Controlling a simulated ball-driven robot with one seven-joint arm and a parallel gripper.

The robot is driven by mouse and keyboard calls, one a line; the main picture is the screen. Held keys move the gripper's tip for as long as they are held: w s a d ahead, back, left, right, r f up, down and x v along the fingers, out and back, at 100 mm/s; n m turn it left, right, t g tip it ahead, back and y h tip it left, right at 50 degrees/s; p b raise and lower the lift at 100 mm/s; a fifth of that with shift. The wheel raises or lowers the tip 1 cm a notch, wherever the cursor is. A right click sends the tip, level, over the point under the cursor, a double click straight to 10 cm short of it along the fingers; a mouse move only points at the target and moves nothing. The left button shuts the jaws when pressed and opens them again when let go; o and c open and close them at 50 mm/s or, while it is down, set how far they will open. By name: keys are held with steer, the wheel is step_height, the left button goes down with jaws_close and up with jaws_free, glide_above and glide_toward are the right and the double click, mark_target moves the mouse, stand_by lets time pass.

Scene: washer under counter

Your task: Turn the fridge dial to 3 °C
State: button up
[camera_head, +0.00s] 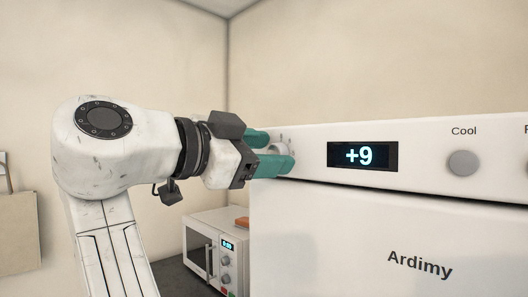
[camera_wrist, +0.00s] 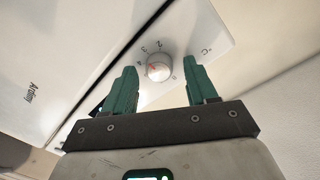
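The white fridge (camera_head: 350,235) stands at the right in the head view. Its display (camera_head: 362,156) reads +9. The round dial (camera_wrist: 159,67) shows in the wrist view with a ring of markings and a small reddish mark on its face. My gripper (camera_head: 274,151) is at the left end of the fridge's control panel (camera_head: 420,165), with green fingers pointing at the panel. In the wrist view the fingers stand apart, one on each side of the dial, with visible gaps. The fingers mostly hide the dial in the head view.
A grey Cool button (camera_head: 463,163) is right of the display. A white microwave (camera_head: 212,255) stands on a dark counter at lower left, with an orange item (camera_head: 242,223) on top. Walls meet in a corner behind.

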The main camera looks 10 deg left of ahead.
steer(key=b+v, duration=0.2)
steer(key=v, duration=0.8)
steer(key=shift+s+a, duration=0.25)
steer(key=shift+s, duration=0.05)
stand_by(0.4)
